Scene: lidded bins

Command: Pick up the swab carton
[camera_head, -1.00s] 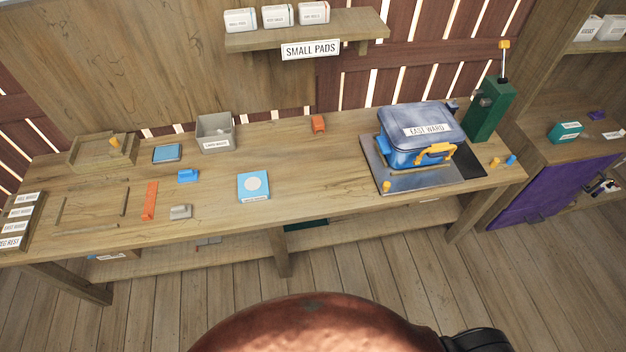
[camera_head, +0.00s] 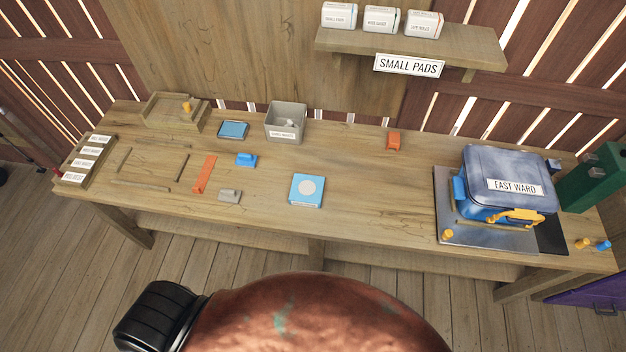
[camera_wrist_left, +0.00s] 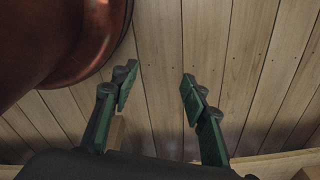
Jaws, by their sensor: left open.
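No carton in view carries a readable swab label. A flat light-blue box (camera_head: 307,189) with a white disc lies on the bench, its label too small to read. White cartons stand on the shelf above: a left one (camera_head: 339,15), a middle one (camera_head: 382,18) and a right one (camera_head: 424,23). I cannot tell whether any of these is the swab carton. My left gripper (camera_wrist_left: 156,88) is open and empty in the left wrist view, with floor boards behind its green fingers. It does not show in the head view. My right gripper is in neither current view.
The wooden bench (camera_head: 370,218) holds a blue EAST WARD bin (camera_head: 472,188) on a metal plate, a grey bin (camera_head: 285,121), a label rack (camera_head: 88,158) and small loose parts. A SMALL PADS sign (camera_head: 409,65) hangs below the shelf. A green post (camera_head: 592,180) stands at right.

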